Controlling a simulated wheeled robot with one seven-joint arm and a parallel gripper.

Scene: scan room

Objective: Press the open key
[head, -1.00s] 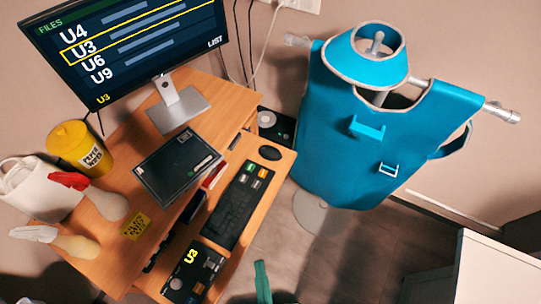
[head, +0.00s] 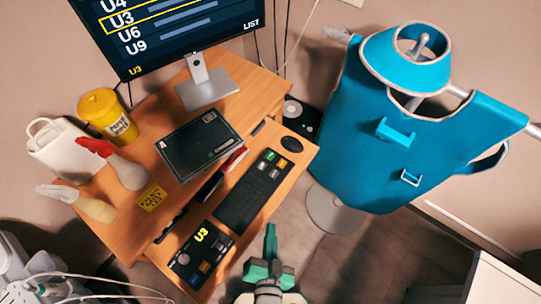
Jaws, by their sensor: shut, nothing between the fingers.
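A black keyboard (head: 248,190) lies on the pull-out shelf of the wooden desk. Its far end has a few coloured keys, including a green key (head: 270,156), a white one and an orange one. Their labels are too small to read, so I cannot tell which is the open key. A black key panel (head: 199,254) with a yellow "U3" display and a few keys lies on the near end of the shelf. The monitor (head: 228,45) shows a file list with U3 boxed in yellow. My gripper (head: 271,229), with green fingers, is shut and empty, right of the shelf's near part, apart from the keys.
A mouse (head: 292,144) sits beyond the keyboard. A dark flat box (head: 198,146), a yellow bin (head: 107,116), a white bag (head: 65,147) and hand-shaped items stand on the desk. A blue apron (head: 400,130) hangs on a stand at right. The floor between is clear.

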